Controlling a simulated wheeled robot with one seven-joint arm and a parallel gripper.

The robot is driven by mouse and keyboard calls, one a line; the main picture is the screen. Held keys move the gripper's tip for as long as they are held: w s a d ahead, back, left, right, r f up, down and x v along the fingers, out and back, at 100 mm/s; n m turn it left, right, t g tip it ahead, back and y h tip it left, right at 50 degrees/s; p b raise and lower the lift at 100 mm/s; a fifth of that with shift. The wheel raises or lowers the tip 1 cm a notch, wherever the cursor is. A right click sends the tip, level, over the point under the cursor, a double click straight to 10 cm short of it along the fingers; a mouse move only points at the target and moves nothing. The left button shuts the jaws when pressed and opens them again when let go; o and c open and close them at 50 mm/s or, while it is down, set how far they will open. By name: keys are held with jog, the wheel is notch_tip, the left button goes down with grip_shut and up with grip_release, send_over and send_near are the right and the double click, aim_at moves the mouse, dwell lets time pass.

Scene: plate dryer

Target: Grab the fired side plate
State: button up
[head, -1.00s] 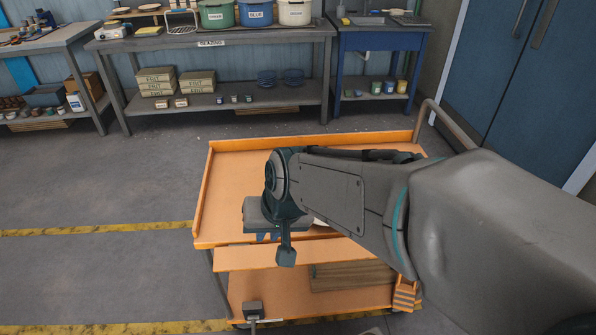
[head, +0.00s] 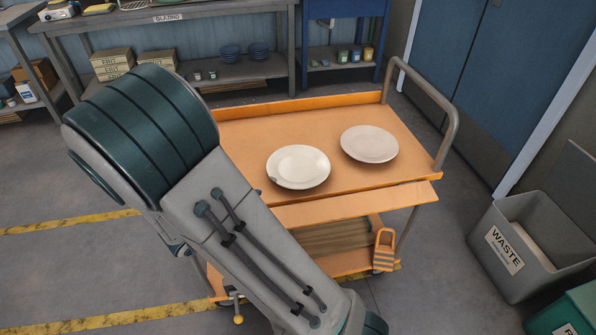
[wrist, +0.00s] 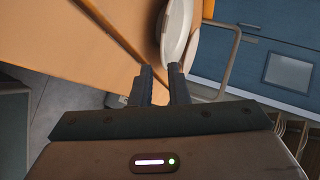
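Two round plates lie apart on the orange cart top. The nearer left plate (head: 298,167) is white and glossy, with a small grey mark on its lower left rim. The right plate (head: 370,144) is duller and slightly pinkish. I cannot tell for certain which is the fired side plate. In the wrist view one pale plate (wrist: 177,32) appears edge-on just beyond my right fingertip, with part of another plate (wrist: 192,48) behind it. My gripper (wrist: 161,72) has its fingers apart with nothing seen between them. In the head view my arm hides the gripper.
The orange cart (head: 250,130) has a raised back rim, a grey handle (head: 452,125) at right and an orange padlock-shaped tag (head: 384,248) in front. A grey waste bin (head: 520,250) stands right of it. Shelving stands behind.

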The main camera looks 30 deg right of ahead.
aim_at(289, 187)
jog(key=shift+s+d+f, duration=0.1)
jog(key=shift+s+d, duration=0.15)
jog(key=shift+d, duration=0.05)
jog(key=shift+m, duration=0.3)
jog(key=b+x, duration=0.1)
jog(key=x, duration=0.7)
jog(key=shift+s+d, duration=0.1)
jog(key=shift+d, duration=0.2)
jog(key=shift+g, duration=0.3)
jog(key=d, duration=0.1)
jog(key=d+f, duration=0.1)
jog(key=d, duration=0.2)
jog(key=shift+w+d+f+b, duration=0.1)
jog(key=shift+w+f+b, duration=0.15)
jog(key=shift+w+b, duration=0.1)
jog(key=shift+w+d+f, duration=0.1)
jog(key=shift+w+d, duration=0.05)
jog(key=shift+d, duration=0.15)
grip_shut()
